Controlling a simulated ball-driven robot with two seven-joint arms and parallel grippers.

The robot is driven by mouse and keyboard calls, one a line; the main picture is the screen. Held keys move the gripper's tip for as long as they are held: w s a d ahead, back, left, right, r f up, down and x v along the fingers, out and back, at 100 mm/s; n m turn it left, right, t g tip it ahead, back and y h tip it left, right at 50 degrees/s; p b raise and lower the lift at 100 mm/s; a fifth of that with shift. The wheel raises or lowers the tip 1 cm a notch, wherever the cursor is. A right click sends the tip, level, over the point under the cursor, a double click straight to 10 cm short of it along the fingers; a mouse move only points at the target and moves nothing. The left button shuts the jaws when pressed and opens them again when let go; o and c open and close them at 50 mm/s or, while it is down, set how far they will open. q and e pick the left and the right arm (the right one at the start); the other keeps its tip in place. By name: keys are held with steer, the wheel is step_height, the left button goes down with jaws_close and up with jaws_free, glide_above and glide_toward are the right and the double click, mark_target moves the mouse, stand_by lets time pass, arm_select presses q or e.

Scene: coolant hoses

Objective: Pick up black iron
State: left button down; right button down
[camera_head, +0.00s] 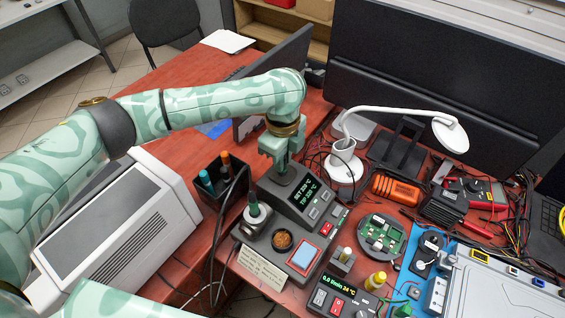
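A grey soldering station (303,197) with a lit green display stands on the red table. My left gripper (283,158) points down at the station's back left top edge. A short dark, greenish piece shows just below its fingers; I cannot tell whether it is held or what it belongs to. An iron with a dark green handle (256,212) stands upright in the grey holder (258,230) at the front left, apart from the gripper. I cannot make out a clearly black iron. My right gripper is not in view.
A black pen cup (222,184) with markers and a large white-grey box (115,222) stand at the left. A white lamp (342,166), a black monitor (440,80), an orange multi-slot block (395,190) and cables crowd the right. The table behind the cup has free room.

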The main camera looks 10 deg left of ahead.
arm_select(q)
step_height(320, 180, up, 9)
steer(key=p, duration=0.4)
steer(key=shift+r, duration=0.5)
